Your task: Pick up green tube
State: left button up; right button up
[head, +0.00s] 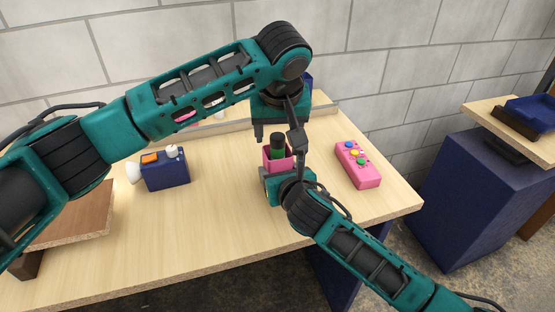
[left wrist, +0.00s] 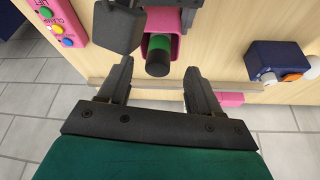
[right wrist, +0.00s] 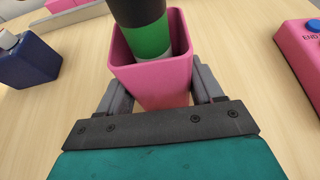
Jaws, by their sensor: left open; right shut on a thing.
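The green tube (head: 278,146), black with a green band, stands in an open pink holder (head: 283,164) above the table. In the right wrist view the tube (right wrist: 148,38) rises out of the holder (right wrist: 150,82). My right gripper (right wrist: 160,88) is shut on the holder, one finger on each side of it. My left gripper (head: 278,134) points down over the tube, open and empty. In the left wrist view the tube's dark end (left wrist: 158,62) shows between the open left fingers; whether they touch it cannot be told.
A pink button box (head: 357,164) lies right of the holder. A navy box (head: 166,171) with an orange top part stands to the left. A brown board (head: 75,216) is at the table's left. Bare table (head: 225,200) lies between the navy box and holder.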

aim_at(278, 139)
pick_arm(q)
jog(key=x, duration=0.4)
jog(key=shift+f, duration=0.1)
jog(key=shift+c, duration=0.4)
grip_shut()
